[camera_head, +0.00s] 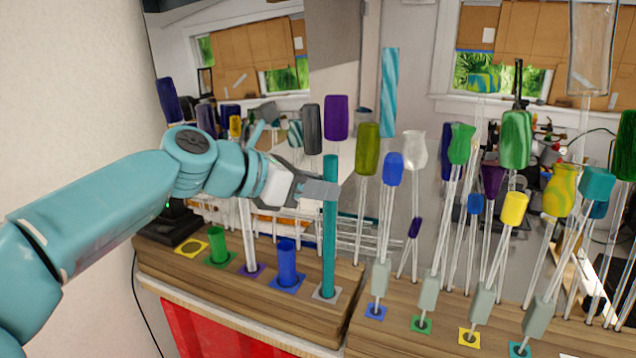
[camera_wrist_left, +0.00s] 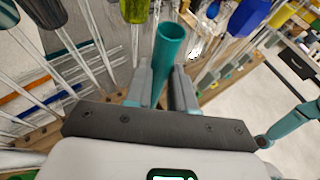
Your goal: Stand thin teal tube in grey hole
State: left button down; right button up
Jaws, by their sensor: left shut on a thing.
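The thin teal tube (camera_head: 329,245) stands upright, its lower end at the grey square (camera_head: 326,293) on the wooden block. The tube covers the hole there, so I cannot tell how deep it sits. My left gripper (camera_head: 325,191) is shut on the tube in its upper part, coming in from the left. In the left wrist view the tube's open round top (camera_wrist_left: 171,32) sticks up between the two fingers (camera_wrist_left: 163,90). My right gripper is not in view.
A blue tube (camera_head: 287,263), a white tube (camera_head: 249,235) and a green tube (camera_head: 218,246) stand left of it on the wooden block (camera_head: 330,317). The yellow square (camera_head: 191,248) is empty. Several glass rods with coloured tops crowd the right side. A wire rack is behind.

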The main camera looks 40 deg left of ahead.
aim_at(324, 204)
pick_arm(q)
notch_tip(324, 204, down, 3)
jog(key=shift+f+b, duration=0.1)
jog(key=shift+b, duration=0.9)
jog(key=shift+a, duration=0.1)
jog(key=shift+w, duration=0.1)
jog(key=shift+f, duration=0.35)
jog(key=c, duration=0.9)
grip_release()
